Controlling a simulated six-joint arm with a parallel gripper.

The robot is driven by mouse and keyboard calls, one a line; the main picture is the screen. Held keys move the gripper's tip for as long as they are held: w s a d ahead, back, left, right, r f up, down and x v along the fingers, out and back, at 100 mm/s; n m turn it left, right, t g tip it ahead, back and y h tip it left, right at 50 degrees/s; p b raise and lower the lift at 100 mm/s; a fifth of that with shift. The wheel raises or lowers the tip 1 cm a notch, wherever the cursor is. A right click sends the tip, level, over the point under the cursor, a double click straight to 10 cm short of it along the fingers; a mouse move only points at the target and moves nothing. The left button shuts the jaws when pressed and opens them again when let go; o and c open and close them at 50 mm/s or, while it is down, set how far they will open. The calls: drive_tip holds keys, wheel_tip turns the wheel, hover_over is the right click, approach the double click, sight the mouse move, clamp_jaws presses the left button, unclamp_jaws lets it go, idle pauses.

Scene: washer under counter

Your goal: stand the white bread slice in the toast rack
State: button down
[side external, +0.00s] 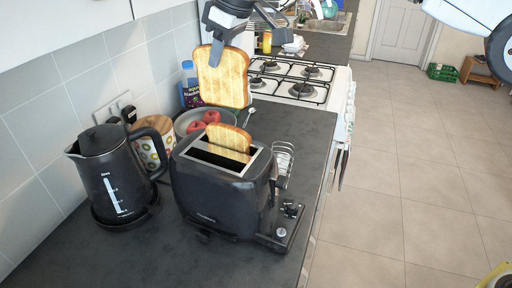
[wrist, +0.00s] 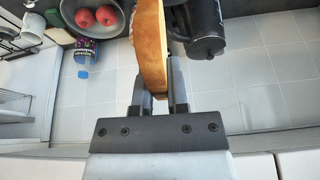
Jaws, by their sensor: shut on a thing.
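My gripper (side external: 220,36) is shut on the upper edge of a bread slice (side external: 222,78), golden with a brown crust. The slice hangs upright in the air above and behind the black toaster (side external: 215,195). In the wrist view the slice (wrist: 153,45) is edge-on between the two fingers of my gripper (wrist: 157,88). A second, similar slice (side external: 229,137) stands partly out of a toaster slot. Neither slice looks clearly white. The wire toast rack (side external: 284,158) is on the counter just right of the toaster, which partly hides it; no bread shows in it.
A black kettle (side external: 112,175) stands left of the toaster. A bowl (side external: 186,124) with red apples, a patterned canister (side external: 149,150) and a blue bottle (side external: 189,76) are behind. The gas hob (side external: 300,82) lies beyond. Dark counter (side external: 300,125) is clear behind the rack.

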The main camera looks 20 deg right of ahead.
drive_tip(key=w+d+n+g, duration=0.1)
drive_tip(key=w+d, duration=0.2)
drive_tip(key=d, duration=0.5)
drive_tip(key=w+d+n, duration=0.1)
drive_tip(key=w+d, duration=0.2)
drive_tip(key=d, duration=0.6)
wheel_tip(320, 180, down, 20)
drive_tip(key=shift+w+a+r+h, duration=0.15)
drive_tip(key=shift+r+h, duration=0.1)
drive_tip(key=shift+h, duration=0.15)
drive_tip(key=shift+f, duration=0.1)
wheel_tip(320, 180, down, 7)
idle(0.6)
idle(0.4)
drive_tip(key=c, duration=0.6)
unclamp_jaws()
drive_tip(key=shift+o, duration=0.2)
